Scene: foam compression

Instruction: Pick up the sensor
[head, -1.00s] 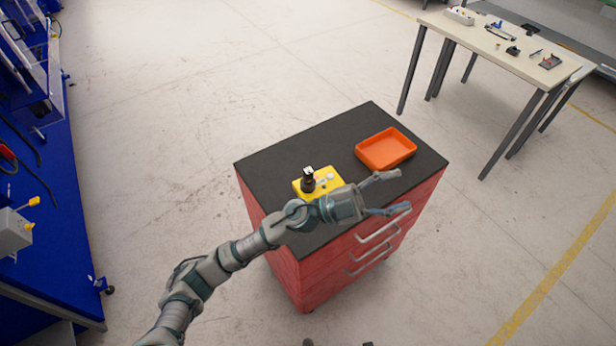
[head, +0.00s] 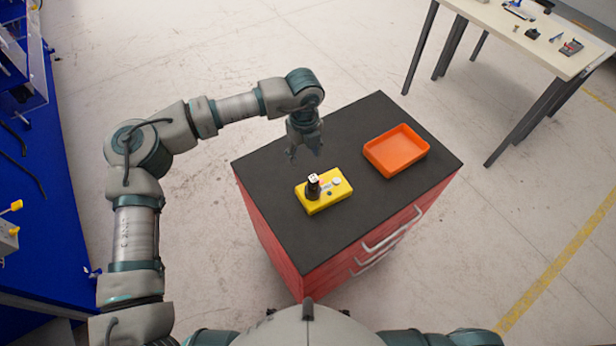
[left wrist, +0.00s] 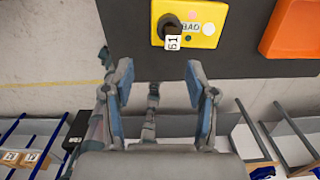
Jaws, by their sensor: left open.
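The sensor (head: 313,187) looks like a small black cylinder with a white tag on top, standing upright on a yellow block (head: 338,195). In the left wrist view the sensor (left wrist: 170,29) sits at the left part of the yellow block (left wrist: 206,22), with its white tag facing the camera. My left gripper (head: 305,153) points down, behind the yellow block and above the black tabletop's far left edge. In the left wrist view its two fingers (left wrist: 160,78) are spread apart with nothing between them, and apart from the sensor. My right gripper is not in view.
The black top (head: 385,199) belongs to a red drawer cabinet (head: 350,258). An empty orange tray (head: 396,152) lies on its right side. The front of the top is clear. A white table (head: 560,62) with small items stands at the back right, and blue shelving at the left.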

